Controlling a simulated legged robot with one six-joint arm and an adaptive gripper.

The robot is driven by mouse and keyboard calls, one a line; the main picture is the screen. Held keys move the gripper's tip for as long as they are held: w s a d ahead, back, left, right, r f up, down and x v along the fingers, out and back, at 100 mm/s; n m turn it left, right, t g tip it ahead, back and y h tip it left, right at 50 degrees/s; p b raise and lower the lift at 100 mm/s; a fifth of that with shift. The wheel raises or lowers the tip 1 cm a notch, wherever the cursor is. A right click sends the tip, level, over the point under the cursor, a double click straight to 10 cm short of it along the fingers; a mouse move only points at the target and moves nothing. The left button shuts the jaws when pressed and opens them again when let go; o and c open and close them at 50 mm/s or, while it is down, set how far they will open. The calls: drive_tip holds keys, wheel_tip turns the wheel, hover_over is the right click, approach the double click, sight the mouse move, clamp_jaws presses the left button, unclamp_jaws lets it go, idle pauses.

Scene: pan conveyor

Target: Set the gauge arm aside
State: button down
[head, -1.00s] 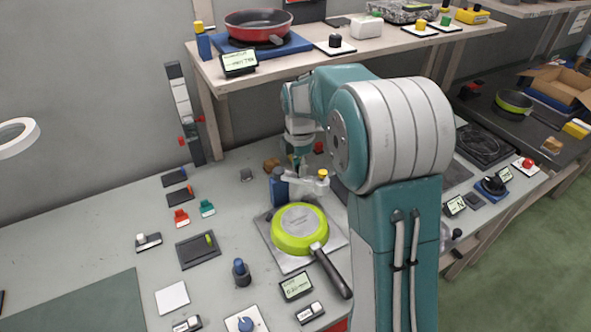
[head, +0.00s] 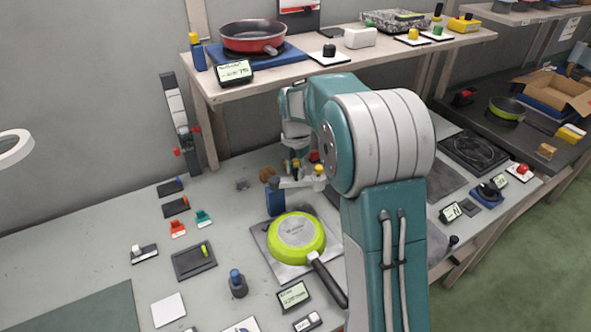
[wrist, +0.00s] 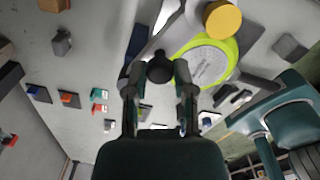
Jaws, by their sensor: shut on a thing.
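The gauge arm (head: 297,183) is a pale grey bar on a blue post (head: 275,202), with a yellow-topped end (head: 318,170). My gripper (wrist: 160,72) is shut on the gauge arm's dark round knob (wrist: 160,66). In the wrist view, the grey bar (wrist: 150,48) runs up beside the knob, and the yellow disc (wrist: 222,19) overlaps the pan's edge. In the head view, my own arm partly hides the area around the gripper.
A red pan (head: 252,36) stands on the raised shelf (head: 300,68) behind. Small red and teal clips (head: 204,218), a black tray (head: 194,261) and a blue-topped knob (head: 237,284) lie left of the plate. Bare table shows at the far left.

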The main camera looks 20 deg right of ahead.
sight(296, 170)
drive_tip(key=shift+f, duration=0.15)
drive_tip(key=shift+c, duration=2.2)
unclamp_jaws()
wheel_tip(296, 170, up, 10)
drive_tip(key=shift+w, duration=0.1)
